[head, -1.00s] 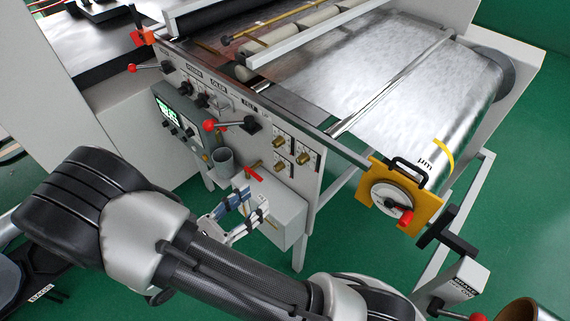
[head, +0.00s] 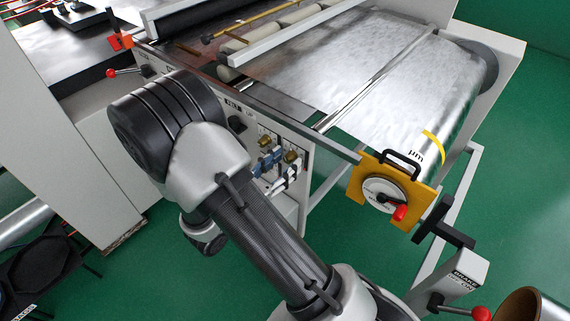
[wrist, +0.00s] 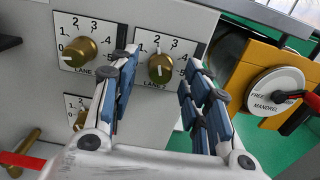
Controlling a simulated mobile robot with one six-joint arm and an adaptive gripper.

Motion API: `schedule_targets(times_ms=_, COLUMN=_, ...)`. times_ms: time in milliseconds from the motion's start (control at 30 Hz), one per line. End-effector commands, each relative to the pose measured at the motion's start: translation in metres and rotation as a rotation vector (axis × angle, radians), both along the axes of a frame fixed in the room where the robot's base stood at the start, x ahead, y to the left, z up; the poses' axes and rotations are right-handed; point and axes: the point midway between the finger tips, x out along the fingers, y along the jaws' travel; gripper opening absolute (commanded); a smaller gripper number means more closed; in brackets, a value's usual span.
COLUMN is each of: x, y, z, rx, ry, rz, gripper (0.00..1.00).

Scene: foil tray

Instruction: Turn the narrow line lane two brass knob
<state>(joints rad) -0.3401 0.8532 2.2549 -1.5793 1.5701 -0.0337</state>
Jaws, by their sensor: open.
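Several brass knobs with numbered dials are on the grey panel. In the wrist view, the upper right brass knob (wrist: 160,68) lies between my open fingers, on a plate whose label starts with LANE. I cannot read its lane number. A lower knob (wrist: 80,121) is partly hidden by my left finger. My gripper (wrist: 160,80) is open and empty; contact with the panel cannot be told. In the head view, my gripper (head: 280,161) is at the knob plates.
A yellow mandrel plate (wrist: 245,80) with a red-tipped handle (wrist: 312,102) stands to the right of my fingers. A bright foil sheet (head: 400,80) runs above the panel. Green floor is open below.

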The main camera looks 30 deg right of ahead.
Motion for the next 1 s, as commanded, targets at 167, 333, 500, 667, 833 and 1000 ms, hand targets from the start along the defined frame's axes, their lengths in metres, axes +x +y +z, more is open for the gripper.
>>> schedule_targets(times_ms=167, x=0.0028, y=-0.0085, z=0.0000, rx=0.000, ry=0.000, rz=0.000, gripper=0.44)
schedule_targets(times_ms=333, x=0.0030, y=-0.0088, z=0.0004, rx=0.000, ry=0.000, rz=0.000, gripper=0.44)
schedule_targets(times_ms=500, x=0.0029, y=-0.0086, z=0.0004, rx=0.000, ry=0.000, rz=0.000, gripper=0.37)
schedule_targets(times_ms=667, x=0.0030, y=-0.0085, z=0.0004, rx=0.000, ry=0.000, rz=0.000, gripper=0.26)
schedule_targets(times_ms=833, x=0.0029, y=-0.0084, z=0.0003, rx=0.000, ry=0.000, rz=0.000, gripper=0.15)
schedule_targets(times_ms=1000, x=0.0029, y=-0.0084, z=0.0003, rx=0.000, ry=0.000, rz=0.000, gripper=0.04)
